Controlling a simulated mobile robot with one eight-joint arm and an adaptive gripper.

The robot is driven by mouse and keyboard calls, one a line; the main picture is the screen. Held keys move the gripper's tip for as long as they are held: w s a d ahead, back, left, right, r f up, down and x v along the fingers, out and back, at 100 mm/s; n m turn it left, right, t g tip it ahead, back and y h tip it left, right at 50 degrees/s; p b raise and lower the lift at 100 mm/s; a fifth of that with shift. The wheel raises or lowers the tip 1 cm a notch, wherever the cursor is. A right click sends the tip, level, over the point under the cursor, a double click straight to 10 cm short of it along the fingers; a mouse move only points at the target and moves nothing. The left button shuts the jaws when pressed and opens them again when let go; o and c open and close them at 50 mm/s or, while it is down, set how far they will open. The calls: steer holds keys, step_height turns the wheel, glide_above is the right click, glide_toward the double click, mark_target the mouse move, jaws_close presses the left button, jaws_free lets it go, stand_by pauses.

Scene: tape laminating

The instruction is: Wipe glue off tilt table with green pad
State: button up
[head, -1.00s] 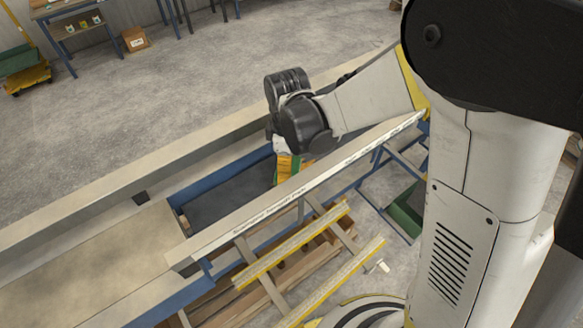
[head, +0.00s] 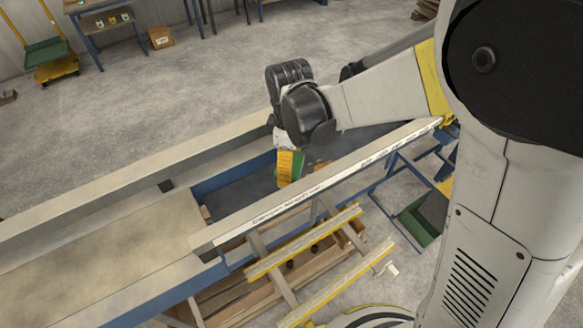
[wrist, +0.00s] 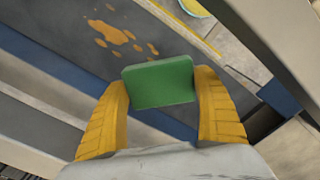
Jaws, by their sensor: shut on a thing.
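My gripper (wrist: 161,92) has two yellow ribbed fingers shut on the green pad (wrist: 158,80), one at each side of it. In the head view my gripper (head: 289,166) hangs over the tilt table (head: 238,194), whose dark grey surface lies between pale rails. Only a green edge of the pad (head: 299,167) shows there. In the wrist view several orange glue spots (wrist: 113,34) lie on the grey tilt table (wrist: 60,25), just beyond the pad and to its left. The pad looks clear of the spots. I cannot tell whether it touches the table.
A long pale rail (head: 335,172) runs along the table's near side. A flat tan bed (head: 95,230) lies to the left. In the wrist view, part of a bowl with yellow contents (wrist: 196,6) shows at the top. Yellow-edged rungs (head: 300,245) stand below the near rail.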

steer(key=shift+r+p, duration=0.95)
steer(key=shift+r, duration=0.9)
steer(key=shift+a, duration=0.1)
